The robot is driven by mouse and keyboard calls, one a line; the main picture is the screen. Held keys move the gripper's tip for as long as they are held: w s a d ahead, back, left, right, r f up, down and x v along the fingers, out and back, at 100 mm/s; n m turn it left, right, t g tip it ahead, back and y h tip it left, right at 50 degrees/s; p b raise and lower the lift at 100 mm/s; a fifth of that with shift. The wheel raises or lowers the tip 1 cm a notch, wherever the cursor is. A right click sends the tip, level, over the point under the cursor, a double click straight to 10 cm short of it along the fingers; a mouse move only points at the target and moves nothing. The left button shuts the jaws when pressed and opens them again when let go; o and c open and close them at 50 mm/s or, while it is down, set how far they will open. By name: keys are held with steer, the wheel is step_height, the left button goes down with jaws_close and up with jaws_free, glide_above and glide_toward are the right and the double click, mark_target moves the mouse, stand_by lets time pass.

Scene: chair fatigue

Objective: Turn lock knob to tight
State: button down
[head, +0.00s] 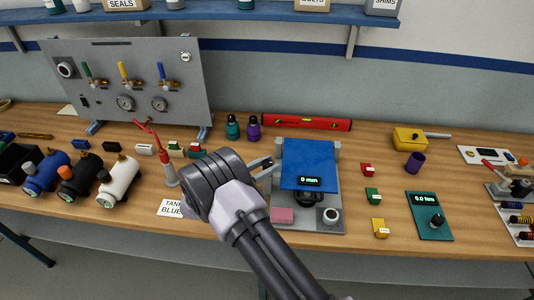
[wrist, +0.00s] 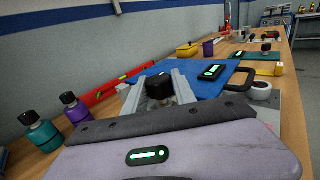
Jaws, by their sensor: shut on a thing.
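The chair fixture has a grey base (head: 306,225) and a blue panel (head: 308,158) with a small display (head: 310,181) reading 0 mm. My gripper (head: 268,166) reaches its left side. In the wrist view, my gripper (wrist: 160,83) has its two grey fingers shut around a black knob (wrist: 158,81), which looks to be the lock knob, beside the blue panel (wrist: 203,80). In the head view the gripper hides this knob. I cannot see any tightness mark, so its turn position cannot be told.
A red level (head: 306,123) lies behind the fixture, with teal (head: 232,128) and purple (head: 253,130) bottles to its left. A teal meter (head: 429,216) and small coloured blocks (head: 372,196) sit right. A gauge panel (head: 125,80) stands at left.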

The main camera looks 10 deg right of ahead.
steer(key=shift+r+m+g+p, duration=0.1)
steer(key=shift+m+g+p, duration=0.45)
steer(key=shift+p, duration=0.25)
steer(key=c, duration=1.4)
jaws_free()
steer(key=o, duration=0.4)
steer(key=shift+d, duration=0.2)
steer(key=shift+a, duration=0.15)
steer(key=v, duration=1.7)
steer(key=shift+a+f, duration=0.2)
steer(key=shift+f, duration=0.15)
